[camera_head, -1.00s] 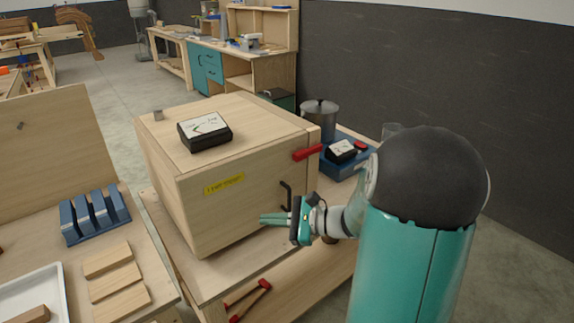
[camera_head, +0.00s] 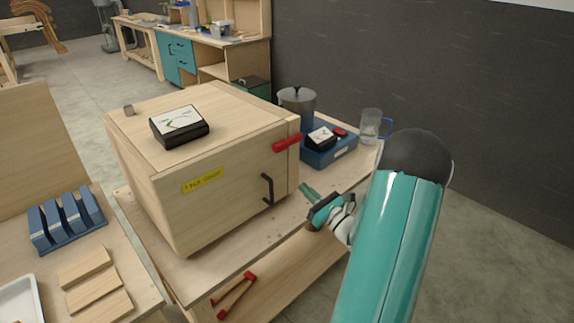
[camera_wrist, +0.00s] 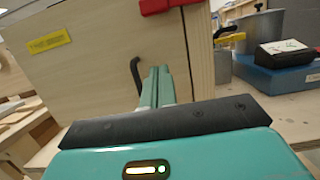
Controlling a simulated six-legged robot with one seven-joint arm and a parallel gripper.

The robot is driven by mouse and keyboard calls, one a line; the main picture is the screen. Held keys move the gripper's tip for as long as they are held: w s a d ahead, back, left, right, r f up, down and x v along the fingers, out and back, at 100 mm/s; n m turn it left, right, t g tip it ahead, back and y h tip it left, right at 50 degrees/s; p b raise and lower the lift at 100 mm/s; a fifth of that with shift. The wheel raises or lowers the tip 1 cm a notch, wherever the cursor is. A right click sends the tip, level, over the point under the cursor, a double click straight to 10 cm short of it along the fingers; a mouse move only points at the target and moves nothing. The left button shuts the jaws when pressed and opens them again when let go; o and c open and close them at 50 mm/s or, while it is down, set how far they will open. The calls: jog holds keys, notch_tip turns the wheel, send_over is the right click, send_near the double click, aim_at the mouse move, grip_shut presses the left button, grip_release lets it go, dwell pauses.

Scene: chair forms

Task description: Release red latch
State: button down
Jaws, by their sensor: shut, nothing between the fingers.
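The red latch (camera_head: 286,143) sits across the upper right edge of the wooden box's (camera_head: 225,185) front face, roughly level. In the wrist view the red latch (camera_wrist: 160,5) is at the top edge, partly cut off. My gripper (camera_head: 305,188) is shut and empty, below and a little right of the latch, apart from it. In the wrist view my gripper (camera_wrist: 157,75) points at the box front, with its fingers together. The black door handle (camera_head: 268,190) is left of my gripper; it also shows in the wrist view (camera_wrist: 136,75).
A black-and-white meter (camera_head: 179,125) lies on the box. Right of the box are a blue unit (camera_head: 330,150), a metal pot (camera_head: 297,105) and a clear jug (camera_head: 370,125). A blue rack (camera_head: 68,220) stands left. Red-handled pliers (camera_head: 235,295) lie on the lower shelf.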

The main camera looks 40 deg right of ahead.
aim_at(288, 142)
jog(key=x, duration=1)
notch_tip(288, 142, up, 4)
jog(key=shift+s+r, duration=0.1)
jog(key=shift+a+r+m, duration=0.1)
jog(key=shift+m, duration=0.2)
